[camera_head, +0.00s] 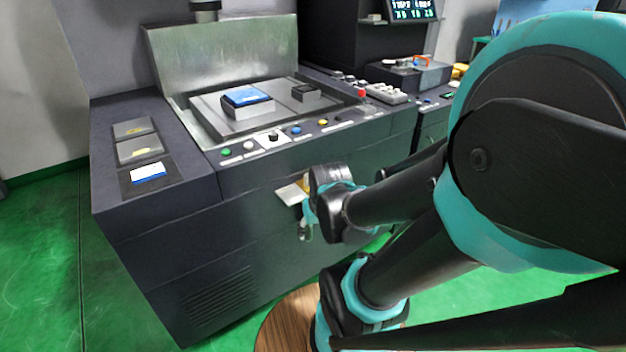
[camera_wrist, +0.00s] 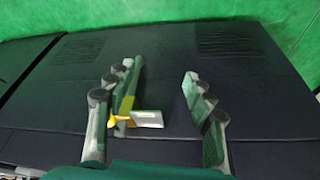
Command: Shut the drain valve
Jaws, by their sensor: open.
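On the front panel of the dark machine, a small yellow fitting (camera_head: 306,183), which looks like the drain valve, sits beside a pale plate (camera_head: 289,194). My arm partly covers it in the head view. In the wrist view the yellow part (camera_wrist: 122,118) lies by the left finger, and the pale plate (camera_wrist: 147,118) reaches into the space between the fingers. My gripper (camera_wrist: 162,73) is open, with its fingers apart on either side of the plate. I cannot tell whether the left finger touches the yellow part. The valve's exact handle position is unclear.
The machine's front panel (camera_head: 200,250) stands close before my gripper. Buttons and knobs (camera_head: 273,137) line its upper edge, and a blue-topped block (camera_head: 247,96) lies in the work tank. A round wooden surface (camera_head: 290,325) is below my arm. Green floor (camera_head: 40,260) is clear at left.

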